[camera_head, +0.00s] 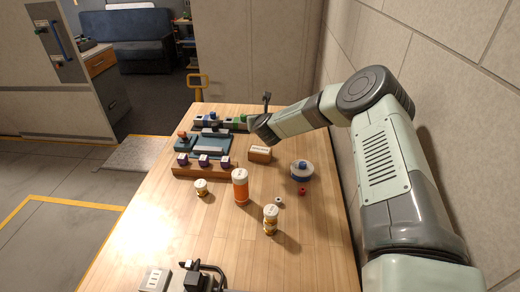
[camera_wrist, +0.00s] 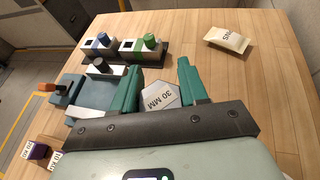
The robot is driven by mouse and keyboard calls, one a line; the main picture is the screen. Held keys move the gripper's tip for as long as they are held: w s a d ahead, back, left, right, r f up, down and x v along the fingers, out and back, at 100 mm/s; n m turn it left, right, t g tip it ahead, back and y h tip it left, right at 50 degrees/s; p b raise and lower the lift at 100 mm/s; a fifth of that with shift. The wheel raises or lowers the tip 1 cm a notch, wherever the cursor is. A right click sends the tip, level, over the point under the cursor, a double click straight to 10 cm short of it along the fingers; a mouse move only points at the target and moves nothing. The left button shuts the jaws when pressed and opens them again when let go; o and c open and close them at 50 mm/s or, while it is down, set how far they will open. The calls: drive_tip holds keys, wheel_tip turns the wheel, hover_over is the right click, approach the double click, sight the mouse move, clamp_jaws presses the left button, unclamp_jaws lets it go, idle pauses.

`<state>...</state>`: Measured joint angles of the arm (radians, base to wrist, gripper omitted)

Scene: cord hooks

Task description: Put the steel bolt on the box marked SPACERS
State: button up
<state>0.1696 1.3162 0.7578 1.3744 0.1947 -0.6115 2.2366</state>
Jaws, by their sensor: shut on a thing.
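In the wrist view my gripper (camera_wrist: 158,72) has its two green fingers on either side of a grey six-sided steel bolt head (camera_wrist: 163,95) marked 30 MM. The bolt's shank is hidden. In the head view the dark hand of my gripper (camera_head: 263,131) is over the far part of the table, and the bolt cannot be made out. A small brown box (camera_head: 260,154) with a pale label stands just below the hand in that view; its print is too small to read surely. A cream box (camera_wrist: 228,38) with a word ending in NS lies at the upper right of the wrist view.
A blue fixture (camera_head: 207,146) and a rack with purple blocks (camera_head: 203,171) stand left. Blue and green pieces (camera_wrist: 122,48) sit in holders behind. The wall is right.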

drive_tip(key=f, duration=0.6)
drive_tip(key=shift+w+d, duration=0.15)
drive_tip(key=shift+d, duration=0.1)
drive_tip(key=shift+f, duration=1.85)
drive_tip(key=shift+f, duration=0.15)
drive_tip(key=o, duration=1.1)
